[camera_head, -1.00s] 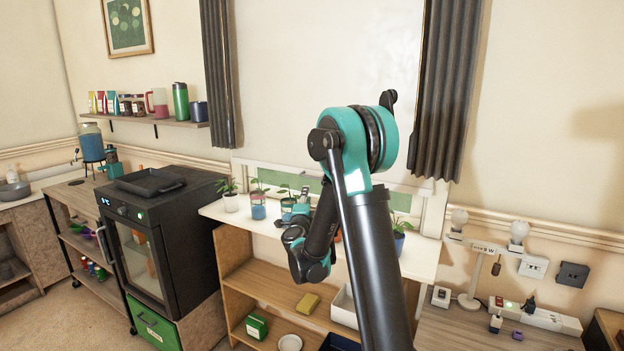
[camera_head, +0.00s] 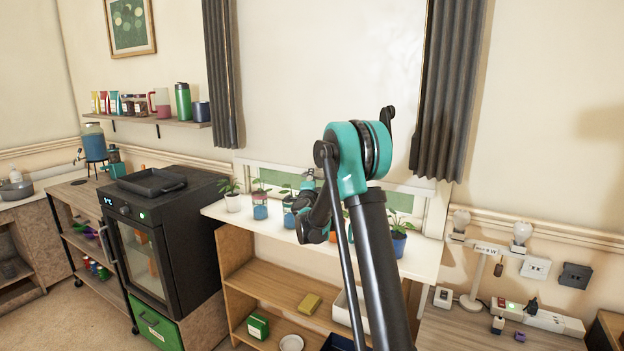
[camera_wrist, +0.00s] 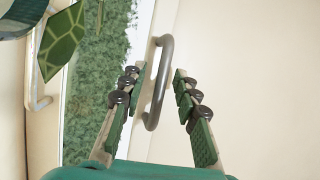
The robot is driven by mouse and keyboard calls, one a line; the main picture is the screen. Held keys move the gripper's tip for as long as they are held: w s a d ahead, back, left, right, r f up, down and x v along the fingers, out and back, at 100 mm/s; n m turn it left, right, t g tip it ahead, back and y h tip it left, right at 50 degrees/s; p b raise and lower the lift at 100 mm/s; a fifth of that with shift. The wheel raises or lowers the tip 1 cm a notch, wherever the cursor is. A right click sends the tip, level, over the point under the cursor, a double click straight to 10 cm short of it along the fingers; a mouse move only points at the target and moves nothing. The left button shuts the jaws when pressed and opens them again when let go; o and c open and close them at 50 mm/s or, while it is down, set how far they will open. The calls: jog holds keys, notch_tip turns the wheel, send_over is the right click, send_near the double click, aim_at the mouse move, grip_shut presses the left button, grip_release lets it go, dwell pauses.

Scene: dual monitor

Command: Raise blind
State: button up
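The blind (camera_head: 315,75) is a plain cream sheet drawn down over most of the window between dark curtains. A green strip of window shows below its bottom edge. In the wrist view, the blind (camera_wrist: 235,90) fills the right side, and a grey-brown bar handle (camera_wrist: 158,85) stands out at its edge. My gripper (camera_wrist: 157,74) is open, with one padded finger on each side of the handle. The fingers look apart from it. In the head view my arm reaches over the sill, and its own links largely hide the gripper and the handle.
Several potted plants (camera_head: 260,206) stand on the white sill shelf (camera_head: 425,262) close to my wrist; leaves (camera_wrist: 62,40) also show near the left finger. A black oven (camera_head: 165,235) is at left. A power strip and lamp stand (camera_head: 475,275) are at right.

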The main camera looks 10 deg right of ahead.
grip_shut()
dwell(0.3)
notch_tip(320, 180, up, 46)
jog(key=shift+r, duration=0.25)
dwell(0.3)
grip_release()
jog(key=v, duration=1.2)
